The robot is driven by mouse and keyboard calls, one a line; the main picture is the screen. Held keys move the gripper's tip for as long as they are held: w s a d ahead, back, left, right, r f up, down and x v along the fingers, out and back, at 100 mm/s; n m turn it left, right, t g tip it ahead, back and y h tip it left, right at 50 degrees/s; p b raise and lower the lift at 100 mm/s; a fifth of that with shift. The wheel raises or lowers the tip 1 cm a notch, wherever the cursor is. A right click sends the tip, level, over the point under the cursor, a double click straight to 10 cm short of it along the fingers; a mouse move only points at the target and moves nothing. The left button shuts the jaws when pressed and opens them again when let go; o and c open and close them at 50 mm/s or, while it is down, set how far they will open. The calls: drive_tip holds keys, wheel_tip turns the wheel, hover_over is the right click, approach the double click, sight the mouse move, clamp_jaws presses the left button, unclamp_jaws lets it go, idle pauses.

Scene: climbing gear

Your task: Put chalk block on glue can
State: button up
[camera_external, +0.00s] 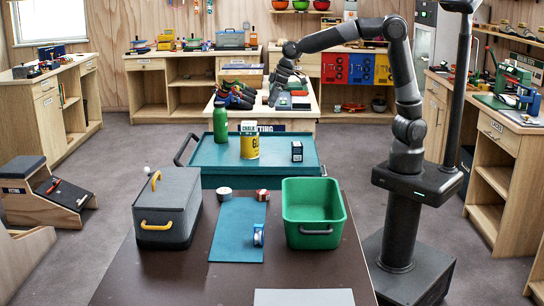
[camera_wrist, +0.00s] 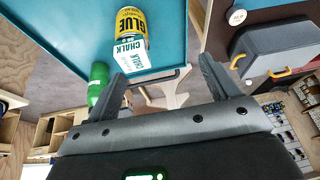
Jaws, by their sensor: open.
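The yellow glue can (camera_external: 249,147) stands on the teal cart top, and its label also shows in the wrist view (camera_wrist: 130,20). The white and green chalk block (camera_external: 249,127) shows directly above the can and appears to rest on its top. In the wrist view the chalk block (camera_wrist: 128,54) overlaps one end of the can, beyond the left finger. My gripper (camera_wrist: 165,68) is open with nothing between its fingers. In the external view the end of my arm (camera_external: 285,72) is above and behind the cart, apart from the block.
A green bottle (camera_external: 220,124) stands left of the can, and a small dark box (camera_external: 297,151) lies to its right. The teal cart (camera_external: 205,160) has clear room around them. A grey case (camera_external: 178,192) and green bin (camera_external: 318,230) are on the brown table in front.

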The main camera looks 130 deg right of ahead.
drive_tip(key=s+a+r+n+t+y, duration=0.1)
drive_tip(key=a+r+n, duration=0.1)
drive_tip(key=a, duration=1)
drive_tip(key=s+a+r+n+y, duration=0.1)
drive_tip(key=a+r+n, duration=0.1)
drive_tip(key=a, duration=1.1)
drive_tip(key=s+a+f+n, duration=0.3)
drive_tip(key=s+a, duration=0.9)
drive_tip(key=a, duration=0.4)
drive_tip(key=shift+s+a+n+t+y, duration=0.2)
drive_tip(key=shift+a+n+t+y, duration=0.15)
drive_tip(key=shift+n, duration=0.25)
drive_tip(key=shift+f, duration=0.1)
